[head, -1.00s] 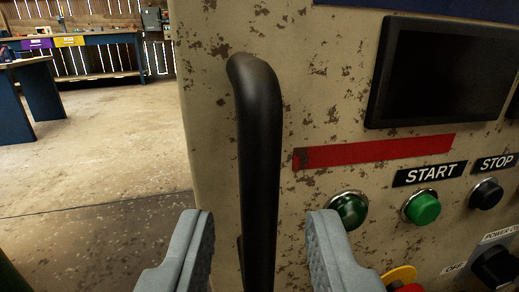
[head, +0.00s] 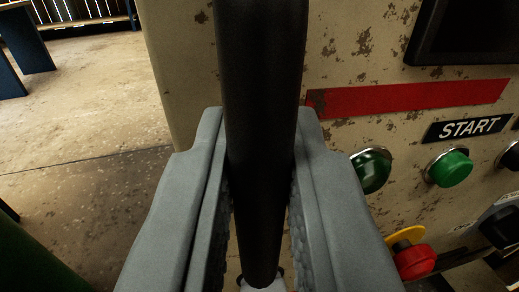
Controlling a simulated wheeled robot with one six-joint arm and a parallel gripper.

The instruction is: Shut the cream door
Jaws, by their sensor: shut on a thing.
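The cream door (head: 335,50) has chipped, rust-spotted paint and fills the middle and right of the view. Its free edge stands at the left, with open floor showing past it. The black vertical handle (head: 262,65) on the door runs down between the fingers of my gripper (head: 261,135). Both grey fingers press against the handle's sides, so the gripper is shut on it. The handle's lower end shows between the fingers. I cannot tell from this view how far the door stands open.
The door carries a red stripe (head: 410,97), a dark screen (head: 470,35), a green START button (head: 449,168), a green lamp (head: 371,170) and a red emergency button (head: 413,259) close to the right finger. Concrete floor (head: 80,100) lies clear at the left, with a blue bench (head: 28,42) far back.

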